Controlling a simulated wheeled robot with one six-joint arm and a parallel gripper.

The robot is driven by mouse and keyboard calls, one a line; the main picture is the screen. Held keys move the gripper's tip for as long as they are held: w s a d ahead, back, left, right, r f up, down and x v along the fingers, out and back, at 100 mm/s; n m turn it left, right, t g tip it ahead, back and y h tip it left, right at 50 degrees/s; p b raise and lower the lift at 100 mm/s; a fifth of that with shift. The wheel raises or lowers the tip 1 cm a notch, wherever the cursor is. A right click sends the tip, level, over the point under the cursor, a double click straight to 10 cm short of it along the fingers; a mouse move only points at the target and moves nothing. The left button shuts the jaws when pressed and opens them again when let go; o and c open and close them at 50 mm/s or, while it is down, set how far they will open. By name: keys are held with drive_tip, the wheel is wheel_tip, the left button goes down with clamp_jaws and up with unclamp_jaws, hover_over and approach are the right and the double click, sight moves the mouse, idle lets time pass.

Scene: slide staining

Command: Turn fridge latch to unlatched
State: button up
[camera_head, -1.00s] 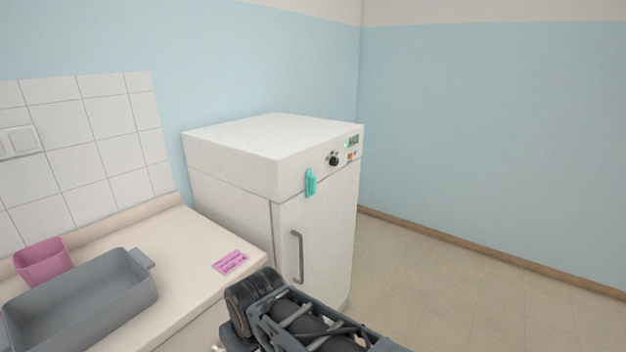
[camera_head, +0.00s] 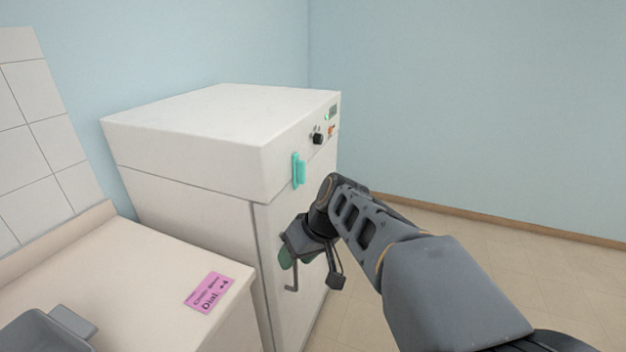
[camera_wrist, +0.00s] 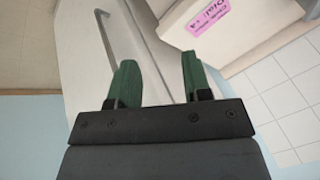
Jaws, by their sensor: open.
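The white fridge (camera_head: 190,195) stands against the blue wall, its door (camera_head: 312,225) closed. The grey door handle (camera_wrist: 105,40) shows there beyond the left finger. The latch is not in the wrist view.
A black knob (camera_head: 318,138) and a small display (camera_head: 333,111) are on the fridge's upper panel. The counter (camera_head: 130,270) at left holds a pink note (camera_head: 207,292) and a grey tray (camera_head: 45,335). Open floor lies right of the fridge.

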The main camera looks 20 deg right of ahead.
drive_tip(key=w+d+n+t+y+b, duration=0.25)
drive_tip(key=w+d+y, duration=0.2)
drive_tip(key=w, duration=0.35)
drive_tip(key=n+t+y+b, duration=0.3)
drive_tip(key=n+t+b, duration=0.15)
drive_tip(key=t, duration=0.25)
approach(305, 171)
drive_tip(key=p+x, duration=0.1)
drive_tip(key=x, duration=0.9)
drive_tip(key=shift+a, duration=0.1)
drive_tip(key=c, duration=0.7)
